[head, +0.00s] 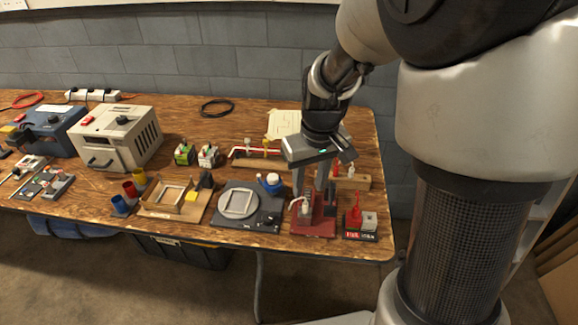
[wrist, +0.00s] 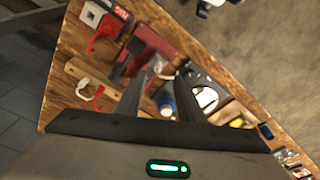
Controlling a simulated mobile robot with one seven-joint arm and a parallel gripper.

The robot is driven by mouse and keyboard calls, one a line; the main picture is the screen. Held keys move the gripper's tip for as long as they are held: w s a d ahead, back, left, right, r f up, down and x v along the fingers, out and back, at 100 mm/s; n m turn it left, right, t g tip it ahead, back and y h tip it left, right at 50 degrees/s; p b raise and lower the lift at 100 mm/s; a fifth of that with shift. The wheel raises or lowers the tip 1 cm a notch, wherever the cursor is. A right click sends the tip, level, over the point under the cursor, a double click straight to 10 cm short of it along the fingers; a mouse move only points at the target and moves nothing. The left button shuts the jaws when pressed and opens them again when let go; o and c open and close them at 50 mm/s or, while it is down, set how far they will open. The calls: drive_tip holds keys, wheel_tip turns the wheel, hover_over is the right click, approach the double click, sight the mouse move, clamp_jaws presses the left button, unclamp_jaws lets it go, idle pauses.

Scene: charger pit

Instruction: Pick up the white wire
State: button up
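The white wire (head: 295,202) is a short curved lead with a white plug (head: 305,208) at the red stand (head: 313,227) near the table's front edge. My gripper (head: 309,192) points down over this stand. Its two fingers are apart, with a gap between them. In the wrist view, a small white piece (wrist: 158,69), likely the plug, shows between the fingertips of my gripper (wrist: 163,80). I cannot tell whether either finger touches it. The fingers partly hide the stand's back.
A black-and-red block (head: 361,226) stands right of the stand. A dark plate with a pale disc (head: 238,205) lies to its left, and a blue-and-white jar (head: 270,182) behind that. Wooden strips with coloured plugs (head: 262,161) lie farther back.

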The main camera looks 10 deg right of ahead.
sight(306, 203)
drive_tip(key=f, duration=0.2)
drive_tip(key=w+f+b, duration=0.1)
drive_tip(key=f, duration=0.2)
drive_tip(key=w+f+b, duration=0.1)
drive_tip(key=f, duration=0.1)
drive_tip(key=shift+f, duration=0.4)
clamp_jaws()
